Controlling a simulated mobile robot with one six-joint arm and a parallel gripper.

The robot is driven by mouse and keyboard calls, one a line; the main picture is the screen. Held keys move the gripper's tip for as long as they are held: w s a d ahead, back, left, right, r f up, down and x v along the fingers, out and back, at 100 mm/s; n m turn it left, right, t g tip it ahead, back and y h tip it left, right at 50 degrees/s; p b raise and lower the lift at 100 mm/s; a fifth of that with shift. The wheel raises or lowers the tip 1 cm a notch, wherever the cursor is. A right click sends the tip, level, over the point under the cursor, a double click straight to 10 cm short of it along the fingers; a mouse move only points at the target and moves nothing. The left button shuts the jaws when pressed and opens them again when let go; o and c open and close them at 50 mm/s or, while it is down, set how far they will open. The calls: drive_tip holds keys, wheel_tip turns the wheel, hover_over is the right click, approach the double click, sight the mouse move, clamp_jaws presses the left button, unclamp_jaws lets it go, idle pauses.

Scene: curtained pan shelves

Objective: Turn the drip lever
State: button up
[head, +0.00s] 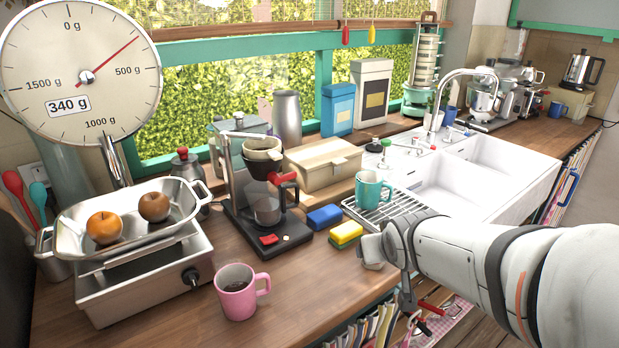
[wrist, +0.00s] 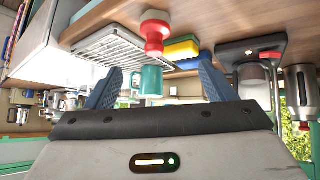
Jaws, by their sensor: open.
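The drip lever (head: 284,178) is a red handle on the dark coffee maker (head: 235,190), sticking out to the right beside the filter cone. My gripper (head: 385,252) is right of and nearer than the coffee maker, near the counter's front edge; its fingers are largely hidden in the head view. In the wrist view, which looks upside down, my gripper (wrist: 160,84) shows two blue fingers spread apart with nothing held between them. The coffee maker (wrist: 238,52) stands off to the right there, apart from the fingers. I cannot clearly make out the lever in that view.
A teal mug (head: 373,192) stands on the drying rack (head: 408,205). Blue and yellow sponges (head: 346,233) lie between my gripper and the coffee maker. A pink mug (head: 238,296) stands in front. A red-and-pale object (wrist: 155,35) is close in the wrist view.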

drive_tip(key=w+a+t, duration=0.1)
drive_tip(key=w+t, duration=0.1)
drive_tip(key=w, duration=0.2)
drive_tip(key=n+t+y, duration=0.4)
drive_tip(key=n+y, duration=0.2)
drive_tip(key=y, duration=0.4)
approach(287, 176)
drive_tip(key=shift+s+d+f+b, duration=0.2)
drive_tip(key=shift+s+d+b, duration=0.1)
drive_tip(key=shift+w, duration=0.1)
drive_tip(key=shift+p+x, duration=1.25)
drive_tip(key=shift+x, duration=3.2)
drive_tip(key=shift+a+r, duration=0.15)
drive_tip(key=shift+c, duration=0.5)
